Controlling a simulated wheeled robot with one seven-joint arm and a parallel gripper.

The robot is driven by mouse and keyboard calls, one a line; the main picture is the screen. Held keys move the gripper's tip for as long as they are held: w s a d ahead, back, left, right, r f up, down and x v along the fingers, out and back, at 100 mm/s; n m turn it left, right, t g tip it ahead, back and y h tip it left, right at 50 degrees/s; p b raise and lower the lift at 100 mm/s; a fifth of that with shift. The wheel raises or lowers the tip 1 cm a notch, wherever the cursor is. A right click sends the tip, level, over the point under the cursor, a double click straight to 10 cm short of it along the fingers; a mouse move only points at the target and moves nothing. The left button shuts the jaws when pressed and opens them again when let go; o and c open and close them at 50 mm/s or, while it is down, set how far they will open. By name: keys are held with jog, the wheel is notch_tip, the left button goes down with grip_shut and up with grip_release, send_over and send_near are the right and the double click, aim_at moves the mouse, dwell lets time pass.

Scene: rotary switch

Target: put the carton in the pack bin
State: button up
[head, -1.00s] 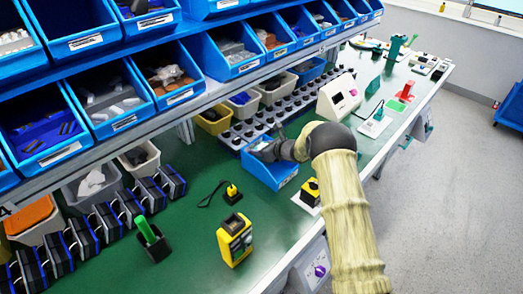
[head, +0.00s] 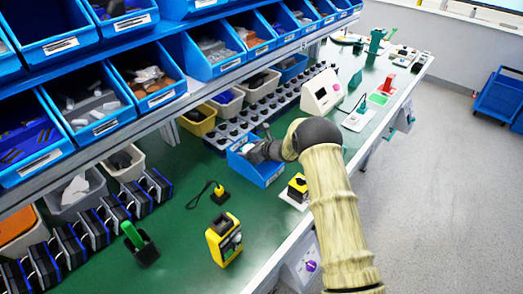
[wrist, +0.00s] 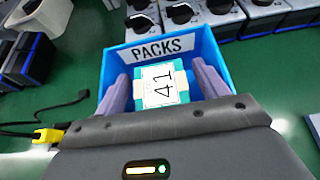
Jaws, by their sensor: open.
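The pack bin is a blue open box with a "PACKS" label; it shows on the green bench in the head view (head: 266,176) and fills the middle of the wrist view (wrist: 221,57). The carton (wrist: 160,84), teal and white with "41" on its label, is inside the bin in the wrist view. My gripper (wrist: 162,78) is open, its two purple fingers inside the bin on either side of the carton. Small gaps seem to show beside it. In the head view my gripper (head: 260,151) dips into the bin, and my wrist hides much of its inside.
A row of dark round switches (head: 238,124) stands behind the bin. A yellow-and-black box (head: 298,187) sits just right of it, and a yellow handheld device (head: 224,240) stands nearer. Blue shelf bins (head: 147,78) overhang the bench's back.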

jog(key=b+v, duration=0.1)
jog(key=v, duration=0.9)
jog(key=shift+s+d+r+b, duration=0.2)
jog(key=shift+d+b, duration=0.1)
jog(key=shift+b, duration=0.1)
jog(key=s+d+r+m+t+h, duration=0.1)
jog(key=s+d+r+m+h, duration=0.4)
jog(key=m, duration=0.7)
jog(key=s+d+r+m+h, duration=0.3)
jog(key=d+m, duration=0.4)
jog(key=m, duration=0.4)
jog(key=s+d+m+g, duration=0.2)
jog(key=s+m+g, duration=0.1)
jog(key=s+m, duration=0.8)
jog(key=s+d+m+g+h, duration=0.1)
jog(key=s+m+g, duration=0.2)
jog(key=s+m, duration=0.9)
jog(key=s, duration=0.2)
jog(key=shift+s+d+h, duration=0.3)
jog(key=shift+s+d, duration=0.1)
